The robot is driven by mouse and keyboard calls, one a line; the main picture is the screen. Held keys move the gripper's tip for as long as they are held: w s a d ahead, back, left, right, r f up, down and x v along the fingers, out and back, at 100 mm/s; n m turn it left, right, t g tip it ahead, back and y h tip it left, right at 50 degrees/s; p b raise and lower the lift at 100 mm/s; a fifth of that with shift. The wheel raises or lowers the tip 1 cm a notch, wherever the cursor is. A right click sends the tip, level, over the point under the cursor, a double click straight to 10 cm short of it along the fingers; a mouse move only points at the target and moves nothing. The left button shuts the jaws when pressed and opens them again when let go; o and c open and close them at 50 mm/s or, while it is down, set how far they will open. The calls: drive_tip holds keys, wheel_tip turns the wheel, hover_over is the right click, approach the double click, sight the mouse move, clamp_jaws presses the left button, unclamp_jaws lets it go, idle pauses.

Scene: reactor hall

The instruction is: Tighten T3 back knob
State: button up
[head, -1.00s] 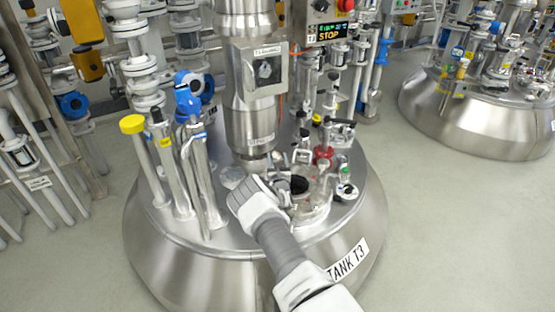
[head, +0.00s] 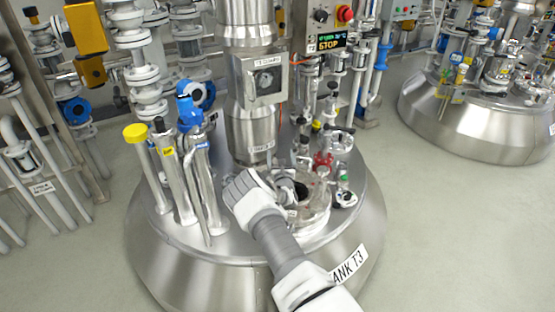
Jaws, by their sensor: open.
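Tank T3 (head: 345,235) is a steel vessel with a domed lid, named by a label on its front. Its round hatch (head: 318,212) sits right of centre on the lid, with a dark opening and clamp fittings around it. A red handwheel (head: 322,161) stands behind the hatch. I cannot tell for sure which fitting is the back knob. My gripper (head: 279,184) is at the hatch's left rim, beyond my grey and white wrist. Its fingers are small and partly hidden, and I see nothing held in them.
A thick steel column (head: 250,125) with a boxed gauge rises behind my gripper. Several upright pipes, one with a yellow cap (head: 136,133), stand left of it. A control box (head: 328,25) reading STOP hangs above. Another tank (head: 480,120) is at the right, across open floor.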

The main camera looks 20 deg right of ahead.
drive_tip(key=s+d+r+p, duration=0.3)
drive_tip(key=s+d+r, duration=0.2)
drive_tip(key=s+d, duration=0.2)
drive_tip(key=shift+d+r+p, duration=0.35)
drive_tip(key=shift+d, duration=0.05)
